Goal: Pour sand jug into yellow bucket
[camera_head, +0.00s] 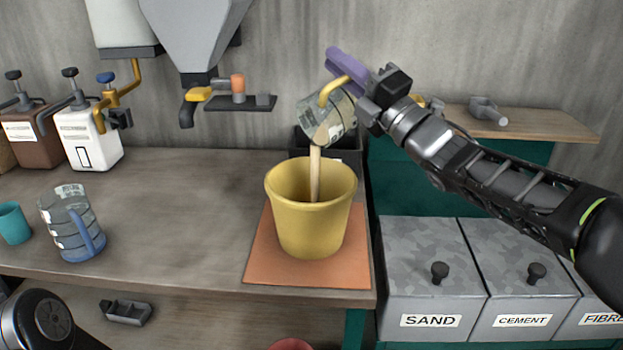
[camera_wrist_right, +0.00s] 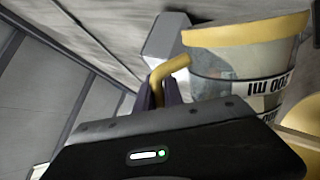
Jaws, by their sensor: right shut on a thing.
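The sand jug (camera_head: 327,118) is a clear measuring jug with a yellow handle and dark markings. It is tipped over above the yellow bucket (camera_head: 305,225), and a tan stream of sand (camera_head: 315,172) falls from it into the bucket. My right gripper (camera_head: 350,74), with purple fingers, is shut on the jug's yellow handle. In the right wrist view the jug (camera_wrist_right: 285,95) is tilted with its handle between the purple fingers (camera_wrist_right: 158,95). The bucket stands upright on an orange mat (camera_head: 262,262). The sand inside the bucket is hidden. My left gripper is out of view.
A blue-handled clear jug (camera_head: 72,225) and a teal cup (camera_head: 13,223) stand on the left of the bench. A dark box (camera_head: 345,150) is behind the bucket. Labelled bins (camera_head: 430,265) are at right. A grey hopper (camera_head: 195,40) hangs above. The bench middle is clear.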

